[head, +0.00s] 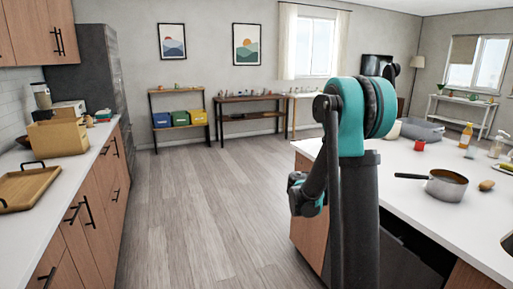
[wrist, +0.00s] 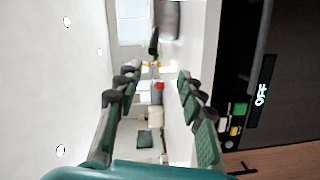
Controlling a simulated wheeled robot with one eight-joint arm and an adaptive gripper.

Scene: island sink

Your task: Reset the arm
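My gripper (wrist: 156,79) is open in the wrist view. Its two green and dark fingers stand well apart, and nothing is held between them. In the head view, my teal and black arm stands folded in front of the island, with its lower part left of the column. The gripper's fingers cannot be made out there. The wrist view is turned on its side, with a small red thing showing far off between the fingers.
A left counter holds a wooden tray (head: 35,187). The wood floor (head: 210,205) between is clear.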

